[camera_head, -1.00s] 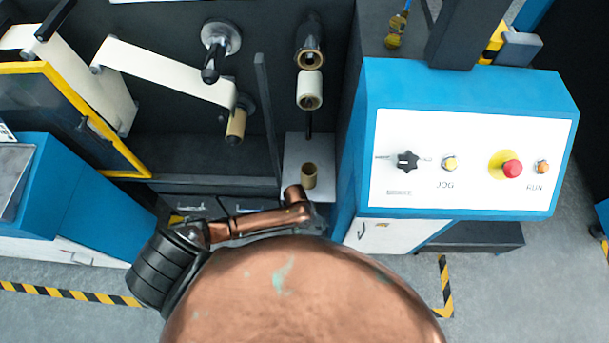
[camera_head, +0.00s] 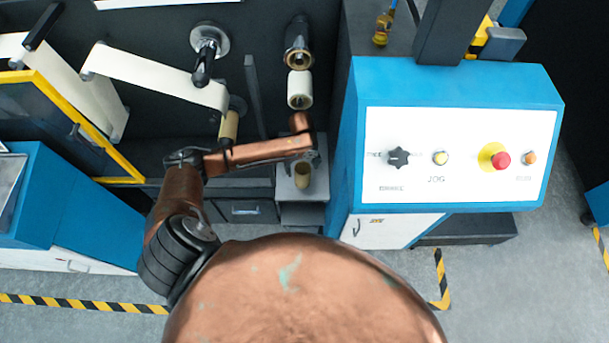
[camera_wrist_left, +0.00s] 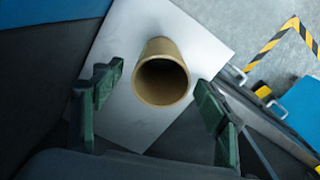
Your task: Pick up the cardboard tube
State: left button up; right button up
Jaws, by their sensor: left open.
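The cardboard tube (camera_head: 303,176) is a short brown hollow cylinder standing on a small pale shelf (camera_head: 289,195) in the head view. In the left wrist view the tube (camera_wrist_left: 162,72) shows its open end, with the white shelf surface (camera_wrist_left: 125,110) around it. My left gripper (camera_head: 310,160) is at the tube in the head view, partly hiding it. In the wrist view its green fingers (camera_wrist_left: 152,98) are apart, one on each side of the tube, with gaps visible. My right gripper is in neither view.
A blue control panel (camera_head: 455,85) stands right of the shelf. A white roll (camera_head: 300,89) on a spindle and a tan roll (camera_head: 229,126) on the machine are beyond the arm. A dark upright post (camera_head: 254,95) stands left of the shelf.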

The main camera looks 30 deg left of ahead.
aim_at(302, 174)
pick_arm(q)
jog(key=shift+f, duration=0.75)
notch_tip(302, 174, down, 4)
jog(key=shift+s+r+b, duration=0.1)
jog(key=shift+r+b, duration=0.05)
jog(key=shift+b, duration=0.55)
jog(key=shift+f, duration=0.4)
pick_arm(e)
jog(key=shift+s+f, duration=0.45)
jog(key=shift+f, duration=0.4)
pick_arm(q)
jog(key=shift+c, duration=0.2)
jog(key=c, duration=1.2)
